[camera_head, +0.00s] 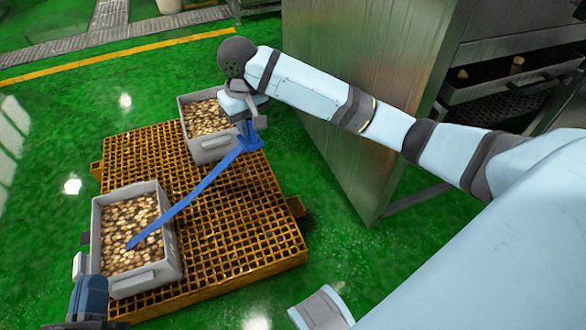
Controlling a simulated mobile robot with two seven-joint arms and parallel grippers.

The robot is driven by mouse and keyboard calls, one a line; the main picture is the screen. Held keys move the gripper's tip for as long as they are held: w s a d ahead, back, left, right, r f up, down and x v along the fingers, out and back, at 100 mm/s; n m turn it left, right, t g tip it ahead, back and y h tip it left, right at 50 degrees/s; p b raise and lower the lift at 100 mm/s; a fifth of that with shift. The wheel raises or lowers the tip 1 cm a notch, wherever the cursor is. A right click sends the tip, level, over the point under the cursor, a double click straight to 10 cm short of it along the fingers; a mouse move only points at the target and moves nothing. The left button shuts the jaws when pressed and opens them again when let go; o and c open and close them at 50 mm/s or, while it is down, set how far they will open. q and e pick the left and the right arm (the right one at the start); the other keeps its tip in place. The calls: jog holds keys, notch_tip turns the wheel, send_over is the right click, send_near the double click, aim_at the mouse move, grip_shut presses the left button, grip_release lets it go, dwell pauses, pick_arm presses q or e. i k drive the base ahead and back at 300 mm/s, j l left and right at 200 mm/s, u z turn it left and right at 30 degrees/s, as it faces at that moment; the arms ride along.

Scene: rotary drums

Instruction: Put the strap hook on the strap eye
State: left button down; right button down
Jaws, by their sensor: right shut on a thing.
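A blue strap (190,198) runs slantwise from over the near grey crate up to my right gripper (247,122). My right gripper is shut on the strap's upper end, a blue piece (251,141) that looks like the strap hook, held beside the far crate's right front corner. The strap's lower end lies across the contents of the near crate. I cannot make out the strap eye. My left gripper (80,262) is at the lower left, beside the near crate's left wall. Its jaws are too small and partly hidden to read.
The near grey crate (150,281) and the far grey crate (209,152), both full of tan pieces, stand on an orange grid pallet (235,225). A large metal cabinet (350,110) stands to the right, behind my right arm. Green floor (330,250) is open around the pallet.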

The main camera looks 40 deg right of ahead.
aim_at(294, 208)
jog(key=i+l+u, duration=0.15)
jog(key=l, duration=0.2)
jog(key=i+l+u, duration=0.2)
jog(key=l, duration=0.15)
jog(key=l+u, duration=0.15)
jog(key=l, duration=0.25)
jog(key=i, duration=0.05)
